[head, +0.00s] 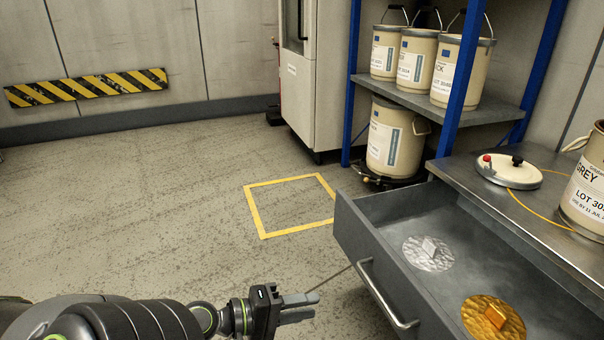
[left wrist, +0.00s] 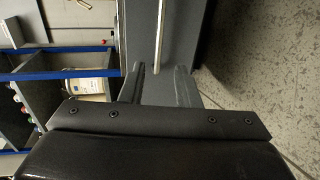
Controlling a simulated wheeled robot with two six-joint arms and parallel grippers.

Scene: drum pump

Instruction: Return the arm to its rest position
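My left gripper (head: 308,304) is low in the head view, in front of the pulled-out drawer (head: 347,226). Its two fingers stand apart with nothing between them. In the left wrist view the fingers (left wrist: 160,88) also show a gap. The drawer's bar handle (head: 384,296) is right of the gripper in the head view. In the left wrist view the handle (left wrist: 161,38) lines up with the gap, beyond the fingertips; I cannot tell the exact distance. My right gripper is not in view.
The open drawer holds a silver disc (head: 428,258) and a gold disc (head: 485,322), each with a small block. A drum (head: 588,195) and a round lid (head: 508,172) are on the bench top (head: 458,178). Floor around a yellow square (head: 252,208) is clear.

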